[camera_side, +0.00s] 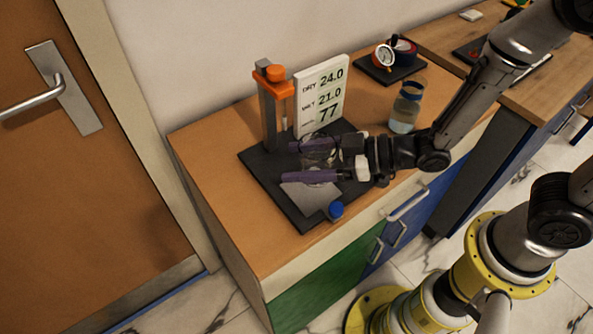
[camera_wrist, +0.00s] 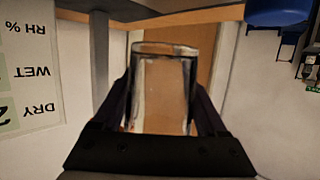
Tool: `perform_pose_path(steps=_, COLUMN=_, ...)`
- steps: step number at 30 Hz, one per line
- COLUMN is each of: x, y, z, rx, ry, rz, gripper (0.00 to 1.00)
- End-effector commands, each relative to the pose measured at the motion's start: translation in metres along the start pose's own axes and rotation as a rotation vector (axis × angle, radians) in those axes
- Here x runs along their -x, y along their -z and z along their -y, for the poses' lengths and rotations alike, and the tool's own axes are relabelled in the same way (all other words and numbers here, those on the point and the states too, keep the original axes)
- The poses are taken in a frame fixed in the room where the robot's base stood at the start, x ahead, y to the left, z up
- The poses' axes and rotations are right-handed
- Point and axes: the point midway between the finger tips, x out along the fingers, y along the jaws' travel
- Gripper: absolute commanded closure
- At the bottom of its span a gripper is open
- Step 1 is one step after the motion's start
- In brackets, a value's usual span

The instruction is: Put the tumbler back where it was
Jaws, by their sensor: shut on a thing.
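A clear glass tumbler (camera_wrist: 163,90) is between the two fingers of my gripper (camera_wrist: 163,110) in the wrist view, with a finger against each side. In the side view my gripper (camera_side: 312,162) is over the dark base plate (camera_side: 268,178) of the gauge rig, and the tumbler (camera_side: 318,150) shows faintly between the purple fingers. I cannot tell whether the tumbler's bottom touches the plate.
An orange-topped post (camera_side: 270,105) and a white display board (camera_side: 320,95) reading 24.0, 21.0 and 77 stand behind my gripper. A blue knob (camera_side: 336,210) is at the plate's front. A blue-lidded jar (camera_side: 405,108) stands to the right. A dark tray (camera_side: 375,70) holds small items behind.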

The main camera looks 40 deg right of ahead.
Motion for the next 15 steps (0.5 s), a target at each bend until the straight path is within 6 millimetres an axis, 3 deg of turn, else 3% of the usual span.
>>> perform_pose_path(steps=5, x=-0.009, y=-0.006, z=-0.001, rx=0.000, ry=0.000, rz=0.001, gripper=0.91)
perform_pose_path(steps=15, x=-0.021, y=-0.037, z=-0.002, rx=0.000, ry=0.000, rz=0.001, gripper=0.91)
